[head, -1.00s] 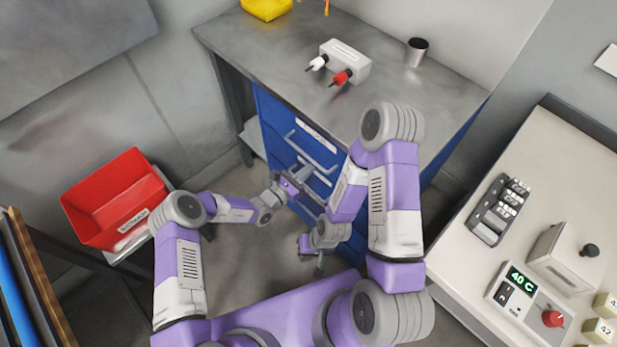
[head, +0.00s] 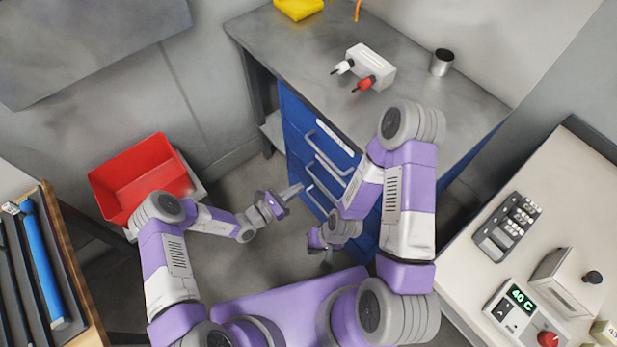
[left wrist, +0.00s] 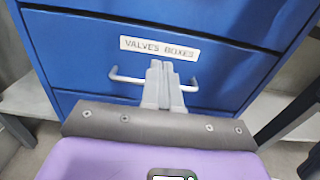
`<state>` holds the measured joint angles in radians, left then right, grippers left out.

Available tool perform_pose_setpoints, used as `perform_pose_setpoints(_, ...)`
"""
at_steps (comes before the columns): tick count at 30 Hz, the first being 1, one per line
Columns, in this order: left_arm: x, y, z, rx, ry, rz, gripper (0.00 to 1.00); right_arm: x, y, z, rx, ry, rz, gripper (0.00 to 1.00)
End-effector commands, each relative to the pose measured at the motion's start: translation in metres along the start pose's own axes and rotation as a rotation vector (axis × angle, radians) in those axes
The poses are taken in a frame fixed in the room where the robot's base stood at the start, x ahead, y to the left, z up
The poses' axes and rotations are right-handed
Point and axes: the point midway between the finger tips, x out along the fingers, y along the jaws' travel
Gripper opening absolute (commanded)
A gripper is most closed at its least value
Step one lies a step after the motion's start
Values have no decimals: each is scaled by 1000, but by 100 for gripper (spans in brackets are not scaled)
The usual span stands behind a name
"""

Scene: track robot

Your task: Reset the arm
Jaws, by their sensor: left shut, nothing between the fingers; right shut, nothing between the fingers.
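My left gripper (head: 292,190) is shut and empty in front of the blue drawer cabinet (head: 296,112). In the left wrist view its closed fingers (left wrist: 164,82) point at a drawer with a grey handle (left wrist: 125,77) and a label reading "VALVES BOXES"; whether they touch the handle I cannot tell. My right gripper (head: 327,262) is lower in the head view, pointing down near the cabinet's lower front.
A grey workbench top carries a white box with two plugs (head: 371,66), a metal cup (head: 442,62) and a yellow bin (head: 298,8). A red bin (head: 140,178) stands at left. A bench with instruments (head: 508,226) is at right. Floor shows between my arms.

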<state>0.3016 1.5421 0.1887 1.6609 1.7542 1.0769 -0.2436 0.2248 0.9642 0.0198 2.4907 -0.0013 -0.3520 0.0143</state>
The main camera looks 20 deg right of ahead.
Motion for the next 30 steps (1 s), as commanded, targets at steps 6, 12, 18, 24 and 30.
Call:
perform_pose_setpoints(6, -20, 0, 0, 1, 1, 1, 0, -4, -1, 0, 0, 0, 0, 0)
perform_pose_setpoints(12, -22, 0, -1, 1, 1, 0, 0, -4, -1, 0, 0, 0, 0, 0)
perform_pose_setpoints(18, -26, -21, -3, 21, 51, -94, 0, -4, -1, 0, 0, 0, 0, 0)
perform_pose_setpoints(24, -74, -103, -21, 174, 298, -496, 0, -4, -1, 0, 0, 0, 0, 0)
perform_pose_setpoints(30, -164, -148, -44, 496, 578, -878, 0, -4, -1, 0, 0, 0, 0, 0)
